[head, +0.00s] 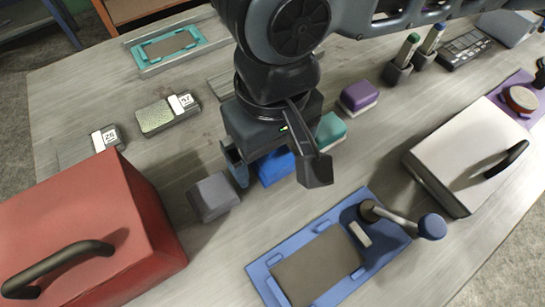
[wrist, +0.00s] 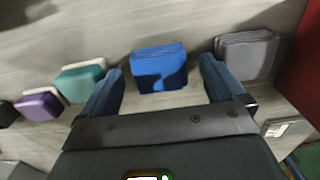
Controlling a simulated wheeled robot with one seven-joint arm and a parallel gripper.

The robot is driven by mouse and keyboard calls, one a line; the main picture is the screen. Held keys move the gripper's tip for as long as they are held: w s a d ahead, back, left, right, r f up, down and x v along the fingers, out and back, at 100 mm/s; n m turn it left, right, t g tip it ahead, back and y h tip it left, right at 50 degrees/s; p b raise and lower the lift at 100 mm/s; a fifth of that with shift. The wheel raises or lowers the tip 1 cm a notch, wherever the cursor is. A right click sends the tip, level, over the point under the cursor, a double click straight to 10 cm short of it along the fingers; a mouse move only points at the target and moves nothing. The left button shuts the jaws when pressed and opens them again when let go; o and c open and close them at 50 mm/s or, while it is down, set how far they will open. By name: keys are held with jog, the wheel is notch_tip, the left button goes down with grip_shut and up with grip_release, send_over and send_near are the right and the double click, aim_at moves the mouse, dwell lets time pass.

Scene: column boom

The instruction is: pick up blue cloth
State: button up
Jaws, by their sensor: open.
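The blue cloth (wrist: 159,68) is a folded, layered blue block on the table. In the wrist view it lies between and just beyond the fingertips of my gripper (wrist: 162,82), with bare table showing on both sides of it. My gripper is open and empty. In the head view my gripper (head: 277,176) hangs over the table and partly hides the blue cloth (head: 275,166), which shows between the fingers. Whether the fingertips are level with the cloth cannot be told.
A grey folded cloth (head: 213,196) lies close left of my gripper. A teal block (head: 330,130) and a purple block (head: 359,96) are to the right. A red box (head: 90,230), a white box (head: 466,155) and a blue board with a handle (head: 325,262) stand around.

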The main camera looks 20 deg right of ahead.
aim_at(274, 156)
jog(key=shift+f, duration=0.15)
jog(key=c, duration=1.1)
jog(key=shift+c, duration=0.2)
jog(key=shift+r, duration=0.55)
notch_tip(274, 156, up, 4)
jog(key=shift+d+f+p, duration=0.15)
jog(key=shift+f+p, duration=0.1)
jog(key=shift+p, duration=0.1)
jog(key=s+d+r, duration=0.1)
jog(key=d+r, duration=0.5)
jog(key=d, duration=0.5)
jog(key=shift+d+r, duration=0.15)
jog(key=shift+r, duration=0.1)
jog(key=shift+s, duration=0.1)
jog(key=o, duration=0.5)
jog(key=c, duration=0.4)
